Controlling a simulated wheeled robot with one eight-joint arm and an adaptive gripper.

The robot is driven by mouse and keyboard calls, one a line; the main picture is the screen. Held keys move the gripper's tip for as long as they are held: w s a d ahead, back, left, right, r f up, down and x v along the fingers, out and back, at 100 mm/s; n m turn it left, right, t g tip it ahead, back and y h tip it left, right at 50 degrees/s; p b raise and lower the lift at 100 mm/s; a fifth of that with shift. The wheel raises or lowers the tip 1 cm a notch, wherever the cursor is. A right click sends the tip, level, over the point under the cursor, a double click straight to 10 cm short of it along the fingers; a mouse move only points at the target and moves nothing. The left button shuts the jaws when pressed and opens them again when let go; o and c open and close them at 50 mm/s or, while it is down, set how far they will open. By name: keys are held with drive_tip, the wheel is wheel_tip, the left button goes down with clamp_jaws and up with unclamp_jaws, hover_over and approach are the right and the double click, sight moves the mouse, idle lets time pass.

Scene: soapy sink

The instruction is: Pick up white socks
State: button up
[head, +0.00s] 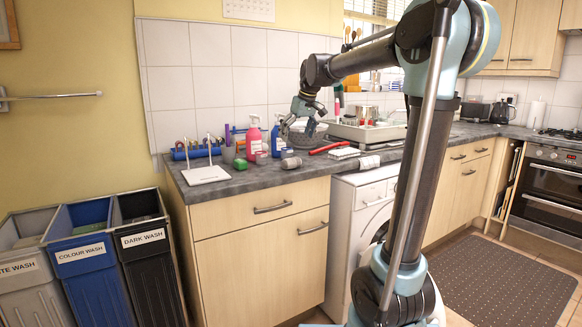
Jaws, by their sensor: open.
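A small whitish bundle (369,162) lies at the front edge of the dark counter, above the white washing machine; it may be the white socks, but it is too small to be sure. A flat white item (343,153), perhaps folded cloth, lies just left of it. A greyish rolled piece (290,161) lies further left near the counter edge. My gripper (299,130) is open and hangs over the counter, in front of a grey bowl (312,140), to the left of and above the whitish bundle. No object shows between its fingers.
A pink spray bottle (253,140), a blue bottle (276,140) and a red item (327,147) stand or lie close by on the counter (240,182). A white stand (205,173) is at the left end. Labelled wash bins (80,250) stand on the floor left.

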sight(292, 160)
drive_tip(key=x, duration=0.6)
drive_tip(key=shift+w+f, duration=0.15)
drive_tip(key=shift+f, duration=0.15)
drive_tip(key=shift+d+x, duration=0.15)
drive_tip(key=shift+x, duration=1.15)
drive_tip(key=shift+d+x, duration=0.2)
drive_tip(key=shift+x, duration=1.15)
drive_tip(key=c, duration=1.1)
